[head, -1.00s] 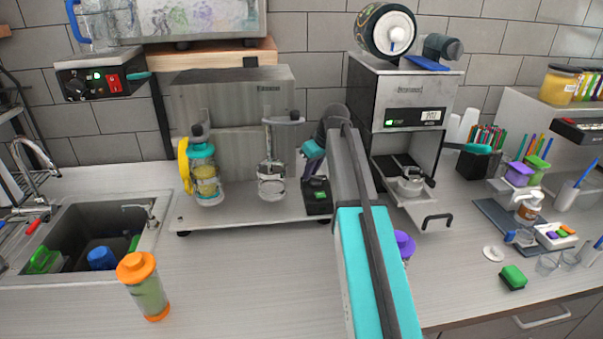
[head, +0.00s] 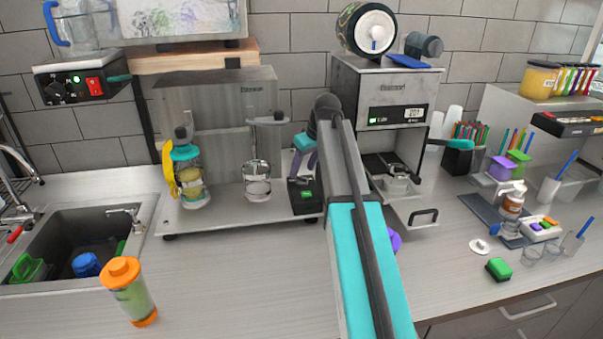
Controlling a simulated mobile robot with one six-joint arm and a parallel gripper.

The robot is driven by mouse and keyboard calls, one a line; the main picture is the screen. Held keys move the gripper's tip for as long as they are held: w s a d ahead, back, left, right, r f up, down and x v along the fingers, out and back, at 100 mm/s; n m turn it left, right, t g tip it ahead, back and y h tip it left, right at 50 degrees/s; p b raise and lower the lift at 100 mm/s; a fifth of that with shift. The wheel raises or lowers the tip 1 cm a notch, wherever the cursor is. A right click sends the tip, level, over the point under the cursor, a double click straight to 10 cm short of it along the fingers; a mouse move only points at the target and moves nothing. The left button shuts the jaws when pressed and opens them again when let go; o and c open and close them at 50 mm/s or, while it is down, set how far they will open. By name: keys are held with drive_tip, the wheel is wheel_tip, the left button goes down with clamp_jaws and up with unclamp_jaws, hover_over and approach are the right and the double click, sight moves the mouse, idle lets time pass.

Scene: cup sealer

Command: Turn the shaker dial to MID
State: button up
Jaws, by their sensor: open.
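My gripper (head: 304,161) is in the middle of the view, partly hidden behind my own arm. Its fingers are open, point down over a small black device (head: 305,194) and appear empty. It is well to the right of the dial.
A steel stand (head: 225,205) holds a yellow-handled bottle (head: 188,178) and a glass jar (head: 257,182) between gripper and box. A sealing machine (head: 385,100) stands right. An orange-lidded shaker cup (head: 129,292) stands by the sink (head: 140,215). The front counter is mostly clear.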

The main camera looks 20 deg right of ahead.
drive_tip(key=b+v, duration=0.2)
drive_tip(key=v, duration=0.8)
drive_tip(key=shift+r, duration=0.25)
drive_tip(key=shift+s, duration=0.1)
